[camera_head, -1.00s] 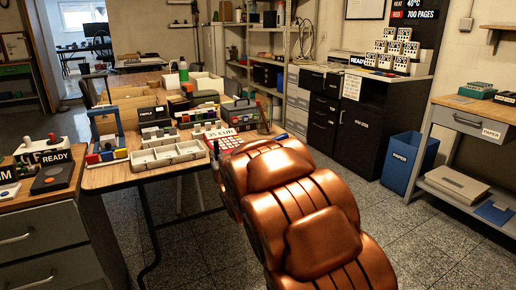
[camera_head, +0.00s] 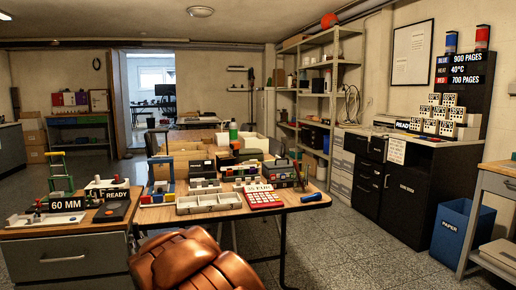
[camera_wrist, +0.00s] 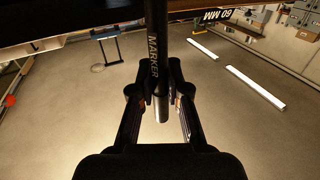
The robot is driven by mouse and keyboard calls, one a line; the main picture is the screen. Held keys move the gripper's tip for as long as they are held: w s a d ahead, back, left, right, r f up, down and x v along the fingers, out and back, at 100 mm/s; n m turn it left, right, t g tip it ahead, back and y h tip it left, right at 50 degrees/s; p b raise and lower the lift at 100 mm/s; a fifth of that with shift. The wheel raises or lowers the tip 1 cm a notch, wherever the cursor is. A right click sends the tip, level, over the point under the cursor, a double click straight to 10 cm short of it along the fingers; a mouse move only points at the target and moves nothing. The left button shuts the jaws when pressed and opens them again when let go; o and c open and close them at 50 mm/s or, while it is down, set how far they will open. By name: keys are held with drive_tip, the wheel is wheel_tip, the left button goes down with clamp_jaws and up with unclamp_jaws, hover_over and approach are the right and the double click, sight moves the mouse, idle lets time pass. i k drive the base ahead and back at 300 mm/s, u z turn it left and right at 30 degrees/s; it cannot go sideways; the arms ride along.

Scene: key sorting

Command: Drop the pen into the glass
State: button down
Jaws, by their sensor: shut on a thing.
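My gripper (camera_wrist: 161,88) is in the wrist view only, shut on a dark stick lettered "MARKER" (camera_wrist: 156,45). This is the only pen-like thing I can make out in the grip. It runs upright through the picture between the two fingers, its pale grey end (camera_wrist: 162,112) towards my wrist and its other end cut off at the top edge. In the head view my gripper and the marker are out of sight. I cannot pick out a glass in either view.
A drawer cabinet (camera_head: 66,262) stands left. A blue paper bin (camera_head: 462,232) and open floor lie right.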

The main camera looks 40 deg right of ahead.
sight(303, 190)
drive_tip(key=u, duration=2.3)
drive_tip(key=k, duration=1.85)
drive_tip(key=z, duration=1.7)
drive_tip(key=i, duration=0.1)
drive_tip(key=z, duration=0.15)
